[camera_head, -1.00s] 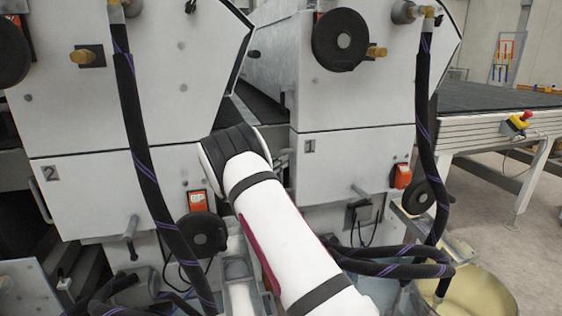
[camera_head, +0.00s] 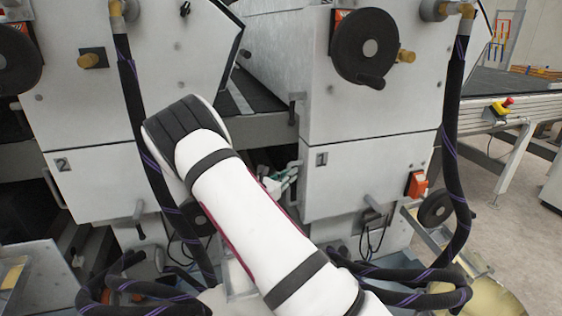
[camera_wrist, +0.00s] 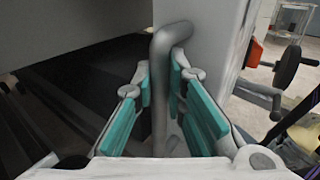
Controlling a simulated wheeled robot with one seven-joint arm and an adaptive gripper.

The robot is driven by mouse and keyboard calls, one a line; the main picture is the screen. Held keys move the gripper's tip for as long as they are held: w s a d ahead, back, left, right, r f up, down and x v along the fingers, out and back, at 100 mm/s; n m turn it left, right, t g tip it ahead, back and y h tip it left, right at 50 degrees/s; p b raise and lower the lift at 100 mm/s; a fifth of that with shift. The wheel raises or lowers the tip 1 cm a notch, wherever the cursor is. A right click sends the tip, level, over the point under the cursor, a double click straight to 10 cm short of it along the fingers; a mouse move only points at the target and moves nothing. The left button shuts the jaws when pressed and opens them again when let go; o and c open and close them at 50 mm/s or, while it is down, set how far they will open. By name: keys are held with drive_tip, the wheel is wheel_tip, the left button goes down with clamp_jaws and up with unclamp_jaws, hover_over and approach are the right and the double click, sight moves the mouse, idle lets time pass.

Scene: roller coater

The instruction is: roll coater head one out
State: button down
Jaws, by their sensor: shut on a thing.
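Coater head one (camera_head: 345,185), a white cabinet labelled "1", stands right of centre in the head view. A grey bent bar handle (camera_wrist: 161,85) rises in the middle of the wrist view, beside the cabinet's pale side wall (camera_wrist: 210,50). My gripper (camera_wrist: 178,82) has its teal-padded fingers on both sides of this handle and is shut on it. In the head view my gripper (camera_head: 278,180) shows small and partly hidden behind my white arm, at the left edge of head one.
Coater head two (camera_head: 95,180) stands at the left. Black hoses (camera_head: 455,130) hang in front of both heads and coil below. A black handwheel (camera_head: 365,48) sticks out above head one. A conveyor with a red emergency button (camera_head: 507,102) is at the right, beside open floor.

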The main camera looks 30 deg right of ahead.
drive_tip(key=s, duration=0.1)
drive_tip(key=s+p, duration=0.1)
drive_tip(key=shift+s+d+r, duration=0.1)
drive_tip(key=shift+s+r, duration=0.25)
drive_tip(key=shift+s, duration=0.05)
drive_tip(key=shift+f+p, duration=0.1)
drive_tip(key=shift+p, duration=0.2)
drive_tip(key=shift+a+f, duration=0.15)
drive_tip(key=shift+a, duration=0.25)
drive_tip(key=c, duration=1.6)
unclamp_jaws()
drive_tip(key=shift+s+a, duration=0.1)
drive_tip(key=shift+a, duration=0.1)
drive_tip(key=shift+d, duration=0.1)
drive_tip(key=shift+s, duration=0.1)
drive_tip(key=v, duration=1.2)
